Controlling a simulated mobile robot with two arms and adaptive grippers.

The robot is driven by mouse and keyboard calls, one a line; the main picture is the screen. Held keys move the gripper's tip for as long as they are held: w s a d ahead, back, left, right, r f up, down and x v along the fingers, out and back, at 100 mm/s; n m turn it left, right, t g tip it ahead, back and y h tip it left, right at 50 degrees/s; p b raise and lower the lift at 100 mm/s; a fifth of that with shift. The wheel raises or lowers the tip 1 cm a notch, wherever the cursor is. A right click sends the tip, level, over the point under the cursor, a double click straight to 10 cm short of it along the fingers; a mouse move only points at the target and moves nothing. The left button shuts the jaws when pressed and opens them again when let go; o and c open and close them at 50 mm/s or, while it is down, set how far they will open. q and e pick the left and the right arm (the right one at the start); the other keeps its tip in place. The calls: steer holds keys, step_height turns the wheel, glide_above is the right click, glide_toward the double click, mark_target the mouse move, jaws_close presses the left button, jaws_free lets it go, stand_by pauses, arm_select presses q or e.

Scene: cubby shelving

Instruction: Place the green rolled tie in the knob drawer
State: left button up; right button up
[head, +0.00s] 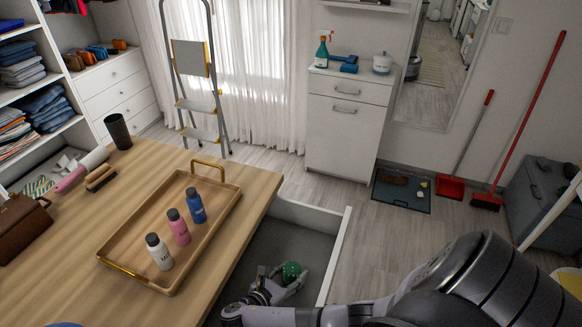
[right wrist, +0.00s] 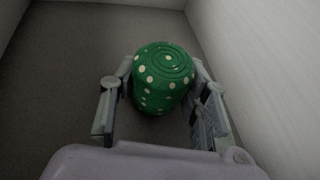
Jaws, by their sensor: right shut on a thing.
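The green rolled tie (head: 291,272) with white dots is between the fingers of my right gripper (head: 279,283), inside or just over an open drawer (head: 326,270) at the side of the wooden table. In the right wrist view the tie (right wrist: 163,78) shows its coiled end, and the right gripper (right wrist: 163,95) is shut on it, a finger on each side. The grey drawer floor (right wrist: 75,60) lies below it; whether the tie touches the floor I cannot tell. The drawer's front face and any knob are hidden. My left gripper is not in view.
A tray (head: 215,232) with three bottles stands on the wooden table (head: 145,170). The drawer's pale wall (right wrist: 250,60) is close on the right of the gripper. A white cabinet (head: 345,130) stands behind.

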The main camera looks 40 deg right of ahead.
mark_target(287, 278)
steer(key=o, duration=1.2)
steer(key=shift+c, duration=0.2)
steer(key=shift+r, duration=0.15)
steer(key=v, duration=0.7)
steer(key=shift+s+a, duration=0.1)
steer(key=shift+a, duration=0.15)
